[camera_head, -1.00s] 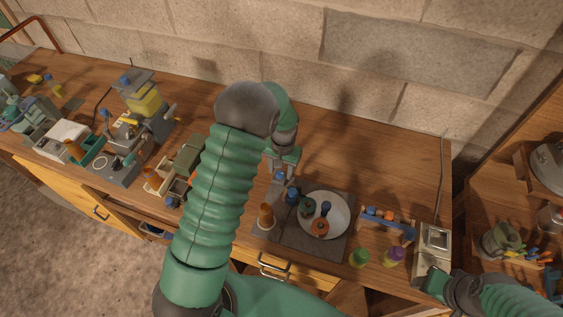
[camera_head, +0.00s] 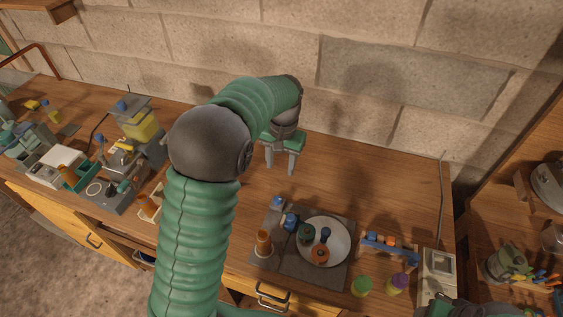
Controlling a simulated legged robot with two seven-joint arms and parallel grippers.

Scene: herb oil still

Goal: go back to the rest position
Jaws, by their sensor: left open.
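My left gripper (camera_head: 281,168) hangs over the wooden bench, its two fingers pointing down and apart with nothing between them. It is above and behind the grey mat, clear of the things there. My left arm, green and ribbed, rises from the bottom left and bends over to the right, hiding part of the bench. Part of my right arm shows at the bottom right edge; its gripper's fingers cannot be made out.
A grey mat (camera_head: 290,265) bears a white plate (camera_head: 340,238) with small coloured pieces, and blue-topped bottles stand beside it. An amber bottle (camera_head: 263,243), a blue rack (camera_head: 390,249), green (camera_head: 361,286) and purple (camera_head: 397,283) jars and a grey device (camera_head: 437,268) stand near. The bench behind is clear.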

